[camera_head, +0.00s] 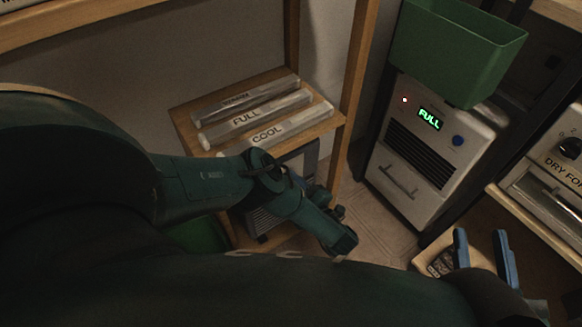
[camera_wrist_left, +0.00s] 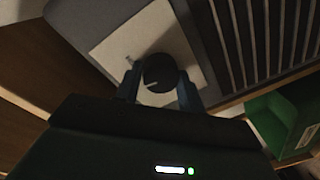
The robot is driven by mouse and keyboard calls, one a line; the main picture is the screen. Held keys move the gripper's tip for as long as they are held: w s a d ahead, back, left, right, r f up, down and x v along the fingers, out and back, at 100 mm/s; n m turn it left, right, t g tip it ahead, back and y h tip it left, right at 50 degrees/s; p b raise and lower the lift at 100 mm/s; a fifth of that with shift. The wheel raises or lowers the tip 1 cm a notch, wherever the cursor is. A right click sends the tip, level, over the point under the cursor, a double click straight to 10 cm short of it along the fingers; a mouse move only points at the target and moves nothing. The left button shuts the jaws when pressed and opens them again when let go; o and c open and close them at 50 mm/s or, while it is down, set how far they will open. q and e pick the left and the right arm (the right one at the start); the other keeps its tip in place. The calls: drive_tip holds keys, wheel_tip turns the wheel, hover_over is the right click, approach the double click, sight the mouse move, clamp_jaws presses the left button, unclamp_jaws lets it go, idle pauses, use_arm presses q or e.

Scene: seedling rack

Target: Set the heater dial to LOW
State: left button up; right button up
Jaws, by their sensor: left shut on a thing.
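The heater dial (camera_wrist_left: 160,70) is a round black knob with a pale pointer line, on a white plate (camera_wrist_left: 112,42) on the grey heater front. Any lettering on the plate is too small to read. My left gripper (camera_wrist_left: 160,85) has a blue finger on each side of the dial and is shut on it. In the head view the grey heater (camera_head: 262,219) is partly visible under the small wooden stand, behind my left arm; the dial and left fingertips are hidden there. My right gripper (camera_head: 483,249) is open, with its two blue fingers apart at the lower right.
The wooden stand (camera_head: 182,122) above the heater holds trays labelled FULL and COOL. A cabinet (camera_head: 405,203) with a green FULL display and a blue button stands right, under a green bin (camera_head: 455,50). A DRY-labelled unit (camera_head: 562,160) with a black knob is far right.

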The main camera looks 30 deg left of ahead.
use_arm(q)
drive_tip(key=n+p, duration=0.1)
drive_tip(key=n, duration=0.9)
drive_tip(key=shift+n+t, duration=0.3)
drive_tip(key=shift+h, duration=0.3)
drive_tip(key=o, duration=1)
